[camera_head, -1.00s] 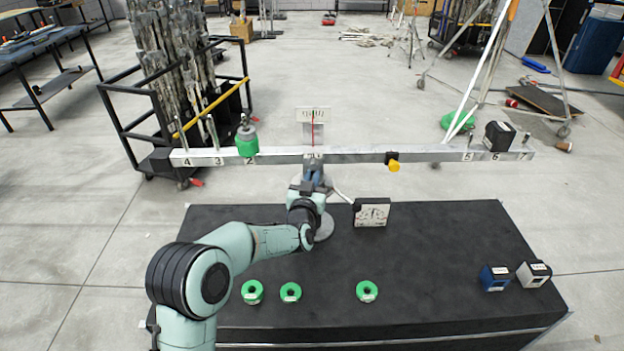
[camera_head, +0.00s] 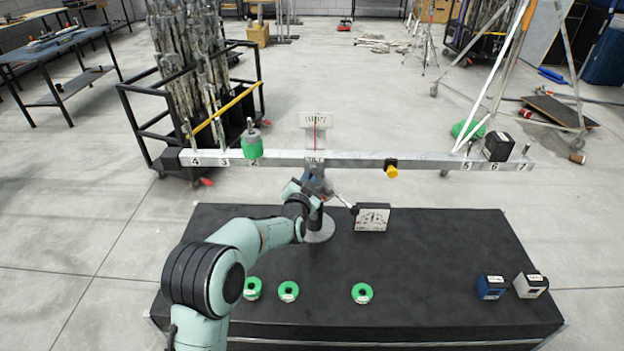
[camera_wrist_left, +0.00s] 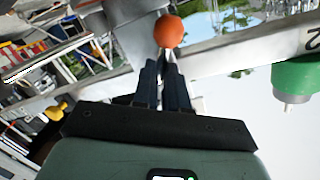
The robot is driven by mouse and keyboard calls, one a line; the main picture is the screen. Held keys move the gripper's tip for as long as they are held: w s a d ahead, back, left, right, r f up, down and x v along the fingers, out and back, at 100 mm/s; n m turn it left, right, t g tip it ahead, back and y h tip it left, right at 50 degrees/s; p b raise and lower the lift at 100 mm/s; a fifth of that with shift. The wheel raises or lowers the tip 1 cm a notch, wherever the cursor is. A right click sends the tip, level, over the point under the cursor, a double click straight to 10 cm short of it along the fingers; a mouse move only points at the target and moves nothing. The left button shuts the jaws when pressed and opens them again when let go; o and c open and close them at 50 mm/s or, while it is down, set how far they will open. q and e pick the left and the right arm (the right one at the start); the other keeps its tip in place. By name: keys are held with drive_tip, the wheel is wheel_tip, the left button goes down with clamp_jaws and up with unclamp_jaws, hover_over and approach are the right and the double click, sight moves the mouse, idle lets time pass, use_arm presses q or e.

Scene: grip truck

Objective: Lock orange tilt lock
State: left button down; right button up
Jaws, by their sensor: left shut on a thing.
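The orange tilt lock shows as a round orange knob (camera_wrist_left: 168,31) at my fingertips in the left wrist view; in the head view it is hidden by my gripper. My left gripper (camera_head: 312,181) is at the middle of the balance beam (camera_head: 345,159), just under it, in front of the post. In the wrist view its dark fingers (camera_wrist_left: 166,62) are shut on the orange knob. The beam looks about level. A green weight (camera_head: 252,148) sits near mark 2 on its left half. My right gripper is not in view.
A yellow knob (camera_head: 391,173) hangs from the beam's right half, and a black block (camera_head: 498,147) sits near mark 6. On the black table (camera_head: 430,270) lie green rings (camera_head: 362,293), a blue block (camera_head: 491,287), a white block (camera_head: 531,285) and a scale-marked box (camera_head: 372,217).

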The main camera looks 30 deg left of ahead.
use_arm(q)
drive_tip(key=m+p, duration=0.2)
drive_tip(key=r+m+g+y+p, duration=0.1)
drive_tip(key=m+p, duration=0.2)
drive_tip(key=r+m+p, duration=0.1)
drive_tip(key=m+p, duration=0.1)
drive_tip(key=p, duration=0.1)
drive_tip(key=shift+s+a+r+m+g, duration=0.2)
drive_tip(key=shift+a+m+g, duration=0.1)
drive_tip(key=shift+g, duration=0.1)
drive_tip(key=shift+r+m+y+p, duration=0.15)
drive_tip(key=shift+m+y+p, duration=0.35)
drive_tip(key=shift+m+p, duration=0.55)
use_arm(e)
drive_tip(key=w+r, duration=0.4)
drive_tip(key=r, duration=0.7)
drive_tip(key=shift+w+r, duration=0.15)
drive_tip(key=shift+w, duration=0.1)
use_arm(q)
drive_tip(key=shift+a, duration=0.1)
drive_tip(key=c, duration=1.2)
unclamp_jaws()
drive_tip(key=shift+o, duration=0.2)
drive_tip(key=shift+s, duration=0.1)
